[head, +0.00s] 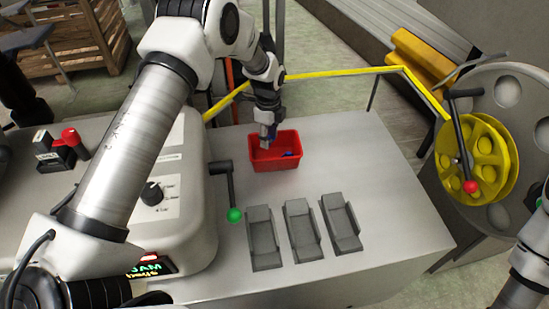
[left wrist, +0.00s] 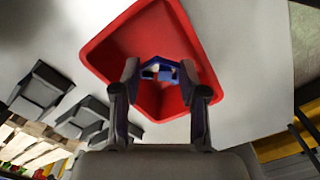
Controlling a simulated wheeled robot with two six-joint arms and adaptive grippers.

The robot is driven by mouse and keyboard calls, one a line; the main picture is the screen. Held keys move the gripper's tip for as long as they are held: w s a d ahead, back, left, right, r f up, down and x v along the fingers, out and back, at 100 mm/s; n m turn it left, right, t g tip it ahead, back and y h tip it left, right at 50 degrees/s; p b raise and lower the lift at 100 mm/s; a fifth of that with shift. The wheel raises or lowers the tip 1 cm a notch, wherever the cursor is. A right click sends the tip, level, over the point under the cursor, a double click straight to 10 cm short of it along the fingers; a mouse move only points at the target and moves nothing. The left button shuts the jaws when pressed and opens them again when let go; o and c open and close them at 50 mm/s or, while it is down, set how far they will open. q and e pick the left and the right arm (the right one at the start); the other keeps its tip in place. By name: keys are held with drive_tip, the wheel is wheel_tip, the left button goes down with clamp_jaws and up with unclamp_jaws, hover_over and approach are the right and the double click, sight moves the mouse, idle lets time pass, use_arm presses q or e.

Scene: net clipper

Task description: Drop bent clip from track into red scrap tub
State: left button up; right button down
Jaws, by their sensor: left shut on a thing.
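The red scrap tub (head: 277,163) stands on the light grey worktop, open side up. My left gripper (head: 266,143) points down at the tub's back left, with its fingertips over or just inside the opening. In the left wrist view, the gripper (left wrist: 160,75) is shut on a blue clip (left wrist: 161,71), held across the fingertips above the red tub (left wrist: 128,42). A small blue piece (head: 290,154) also shows against the tub's inside in the head view; I cannot tell if it is the same clip. My right gripper is out of view.
Several grey angled holders (head: 300,231) stand in front of the tub. A lever with a green knob (head: 235,215) is left of them, beside the white machine (head: 181,220). A yellow reel (head: 478,160) is at right. The worktop right of the tub is clear.

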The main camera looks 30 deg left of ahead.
use_arm(q)
drive_tip(key=shift+r, duration=0.1)
drive_tip(key=o, duration=0.8)
drive_tip(key=shift+r, duration=0.1)
wheel_tip(320, 180, up, 12)
drive_tip(key=shift+f, duration=0.1)
